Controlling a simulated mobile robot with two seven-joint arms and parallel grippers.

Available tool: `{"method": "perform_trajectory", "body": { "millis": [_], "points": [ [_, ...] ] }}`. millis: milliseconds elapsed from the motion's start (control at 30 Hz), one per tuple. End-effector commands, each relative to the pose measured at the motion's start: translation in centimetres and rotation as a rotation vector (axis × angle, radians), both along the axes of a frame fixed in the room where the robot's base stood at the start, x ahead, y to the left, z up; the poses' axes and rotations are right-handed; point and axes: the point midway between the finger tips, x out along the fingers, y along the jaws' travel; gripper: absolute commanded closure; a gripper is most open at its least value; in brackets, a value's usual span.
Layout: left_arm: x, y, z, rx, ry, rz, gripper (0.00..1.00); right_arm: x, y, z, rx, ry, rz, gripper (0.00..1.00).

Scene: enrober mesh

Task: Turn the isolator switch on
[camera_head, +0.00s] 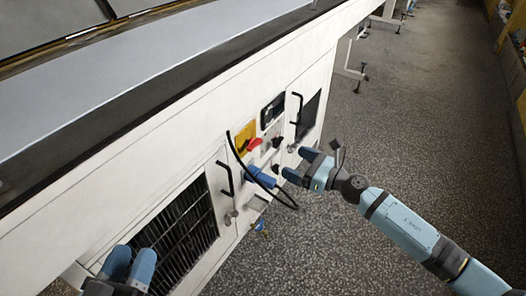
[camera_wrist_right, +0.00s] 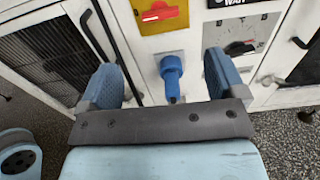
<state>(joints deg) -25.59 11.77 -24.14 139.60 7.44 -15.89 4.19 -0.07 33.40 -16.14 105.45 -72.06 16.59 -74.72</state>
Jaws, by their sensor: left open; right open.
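The isolator switch (camera_head: 245,137) is a yellow plate with a red handle on the white machine's front panel. It also shows at the top of the right wrist view (camera_wrist_right: 160,14), cut off by the frame, with the red handle lying roughly crosswise. My right gripper (camera_head: 299,165) is open and empty, in front of the panel to the right of and below the switch. In its wrist view the fingers stand on either side of a blue plug (camera_wrist_right: 172,76), below the switch and apart from it. My left gripper (camera_head: 131,262) is open and empty at the lower left, near the vent grille.
A blue plug (camera_head: 260,176) with a looping black cable sticks out below the switch. A black rotary knob (camera_wrist_right: 240,47) sits on a grey plate to its right. Black door handles (camera_head: 297,107) project from the panel. The speckled floor (camera_head: 420,110) to the right is clear.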

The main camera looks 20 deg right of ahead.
Motion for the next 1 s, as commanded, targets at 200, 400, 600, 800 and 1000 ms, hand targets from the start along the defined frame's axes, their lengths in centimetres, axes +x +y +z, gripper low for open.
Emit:
{"method": "perform_trajectory", "body": {
  "millis": [200, 400, 600, 800, 1000],
  "points": [
    [0.0, 0.0, 0.3, -0.004, -0.005, -0.001, 0.57, 1.7, 1.2, 0.2, -0.013, -0.010, 0.002, 0.11],
    [0.0, 0.0, 0.3, -0.005, -0.009, 0.001, 0.57, 5.1, 3.8, 0.2, -0.011, -0.009, 0.002, 0.11],
    [0.0, 0.0, 0.2, -0.003, -0.006, 0.000, 0.57, 8.2, 6.3, 0.1, -0.009, -0.007, 0.002, 0.11],
    [0.0, 0.0, -0.1, 0.000, 0.003, -0.002, 0.57, 10.3, 7.9, 0.0, -0.008, -0.005, 0.001, 0.11],
    [-0.1, -0.1, -0.2, 0.001, 0.008, -0.003, 0.57, 10.9, 8.4, 0.0, -0.011, -0.004, 0.000, 0.11]
  ]
}}
